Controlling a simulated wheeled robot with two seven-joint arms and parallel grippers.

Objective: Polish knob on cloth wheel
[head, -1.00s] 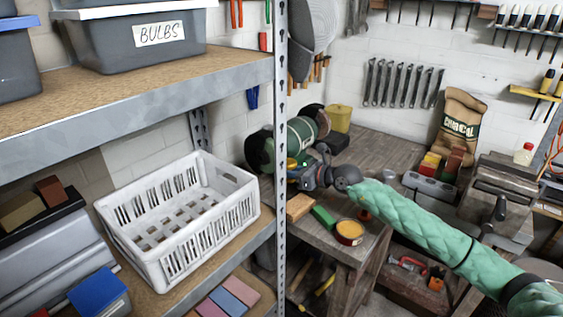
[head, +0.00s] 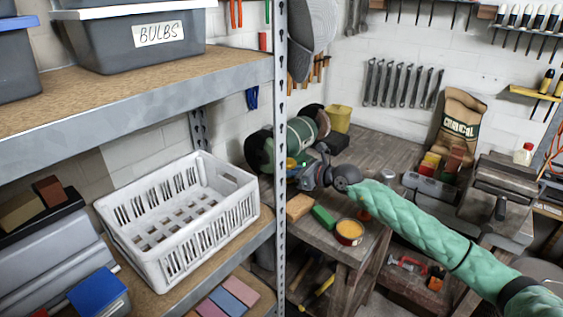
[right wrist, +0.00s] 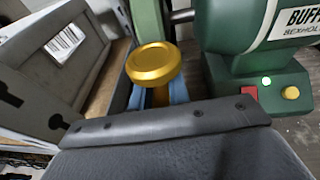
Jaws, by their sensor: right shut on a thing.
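A gold knob (right wrist: 153,64) with a round, flat head shows in the right wrist view. My right gripper (right wrist: 157,94) is shut on it, with blue fingertips at either side below the head. A green rounded part (right wrist: 148,22) is behind the knob. Contact with the cloth wheel cannot be told. My left gripper is out of view.
A steel shelf post (head: 281,90) stands close left of my right gripper. A white crate (head: 185,235) sits on the shelf. An orange-filled tin (head: 349,231) and a green block (head: 323,217) lie on the bench's front. A green light (right wrist: 266,81) glows on the buffer base.

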